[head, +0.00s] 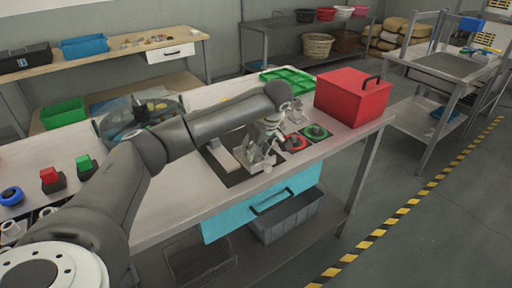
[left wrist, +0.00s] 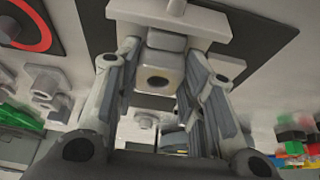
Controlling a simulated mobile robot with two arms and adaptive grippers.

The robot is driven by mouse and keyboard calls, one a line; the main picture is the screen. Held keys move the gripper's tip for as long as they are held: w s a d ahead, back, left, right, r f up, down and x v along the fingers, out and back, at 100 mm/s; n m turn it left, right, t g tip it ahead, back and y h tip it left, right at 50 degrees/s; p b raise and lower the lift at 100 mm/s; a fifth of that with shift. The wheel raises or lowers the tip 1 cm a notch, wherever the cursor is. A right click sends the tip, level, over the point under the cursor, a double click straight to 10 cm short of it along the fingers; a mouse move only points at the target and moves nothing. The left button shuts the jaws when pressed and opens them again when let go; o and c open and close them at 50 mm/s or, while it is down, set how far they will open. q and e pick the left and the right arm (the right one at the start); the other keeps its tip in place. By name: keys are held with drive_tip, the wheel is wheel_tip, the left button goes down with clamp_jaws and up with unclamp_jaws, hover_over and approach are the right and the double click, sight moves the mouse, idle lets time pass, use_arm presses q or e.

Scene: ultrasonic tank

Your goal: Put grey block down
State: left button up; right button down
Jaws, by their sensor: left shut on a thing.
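My left gripper (head: 262,157) is over the dark mat on the workbench, fingers pointing down. In the left wrist view, its two fingers (left wrist: 162,92) are shut on a grey block (left wrist: 158,74), a pale piece with a dark round hole in its near face. The dark mat (left wrist: 272,34) shows behind the block. I cannot tell whether the block touches the mat. In the head view the block is hard to tell apart from the fingers. My right gripper is not in view.
A pale bar (head: 222,157) lies left of the gripper. A green tray (head: 288,80) is behind. A blue drawer (head: 262,207) shows under the bench's front edge.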

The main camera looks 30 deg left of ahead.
use_arm(q)
drive_tip(key=shift+f, duration=0.2)
drive_tip(key=shift+f, duration=0.15)
drive_tip(key=o, duration=1.1)
drive_tip(key=b+v, duration=0.1)
drive_tip(key=v, duration=1.1)
drive_tip(key=shift+r, duration=0.2)
